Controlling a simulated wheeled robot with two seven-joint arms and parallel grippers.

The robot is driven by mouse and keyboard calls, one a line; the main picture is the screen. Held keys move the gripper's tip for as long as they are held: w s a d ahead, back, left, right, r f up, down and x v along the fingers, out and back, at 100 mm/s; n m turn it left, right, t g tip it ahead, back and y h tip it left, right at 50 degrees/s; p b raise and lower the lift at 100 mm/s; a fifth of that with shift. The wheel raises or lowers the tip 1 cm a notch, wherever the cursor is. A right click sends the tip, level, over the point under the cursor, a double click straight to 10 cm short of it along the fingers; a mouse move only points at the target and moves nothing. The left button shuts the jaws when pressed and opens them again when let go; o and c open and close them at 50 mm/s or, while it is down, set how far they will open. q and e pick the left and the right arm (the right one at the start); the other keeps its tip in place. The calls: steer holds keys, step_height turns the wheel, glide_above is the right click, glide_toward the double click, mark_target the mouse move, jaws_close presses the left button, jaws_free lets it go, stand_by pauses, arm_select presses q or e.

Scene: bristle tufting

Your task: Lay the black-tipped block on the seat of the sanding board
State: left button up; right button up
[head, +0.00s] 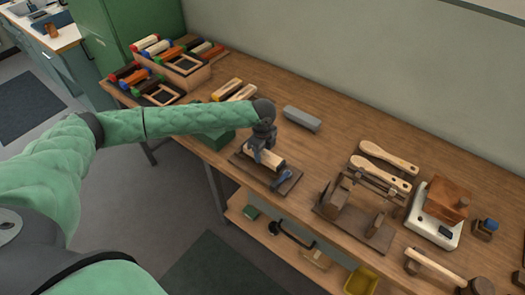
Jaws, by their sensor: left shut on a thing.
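My left gripper (260,153) is over this board, pointing down and shut on a pale wooden block (275,161). The block lies lengthwise over the board's seat area, low and close to it. I cannot tell whether it touches the seat. The gripper covers part of the block, so its black tip is not clearly visible. My right gripper is not in view.
Two racks of colour-tipped blocks (190,61) stand at the back left. Two loose yellowish blocks (227,89) lie nearby, behind my forearm. A grey bar (302,118) lies behind the board. A wooden fixture (345,205), pale brushes (388,158) and a white scale (424,226) stand to the right.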

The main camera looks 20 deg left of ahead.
arm_select(q)
steer(key=shift+f, duration=0.9)
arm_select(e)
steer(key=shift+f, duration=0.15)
arm_select(q)
steer(key=shift+f, duration=0.4)
stand_by(0.4)
steer(key=o, duration=1.6)
steer(key=shift+c, duration=0.2)
steer(key=shift+r+p, duration=1.2)
steer(key=shift+r, duration=0.25)
steer(key=shift+r+p, duration=1.15)
steer(key=shift+r, duration=0.2)
steer(key=shift+r+p, duration=0.95)
steer(key=shift+r, duration=0.25)
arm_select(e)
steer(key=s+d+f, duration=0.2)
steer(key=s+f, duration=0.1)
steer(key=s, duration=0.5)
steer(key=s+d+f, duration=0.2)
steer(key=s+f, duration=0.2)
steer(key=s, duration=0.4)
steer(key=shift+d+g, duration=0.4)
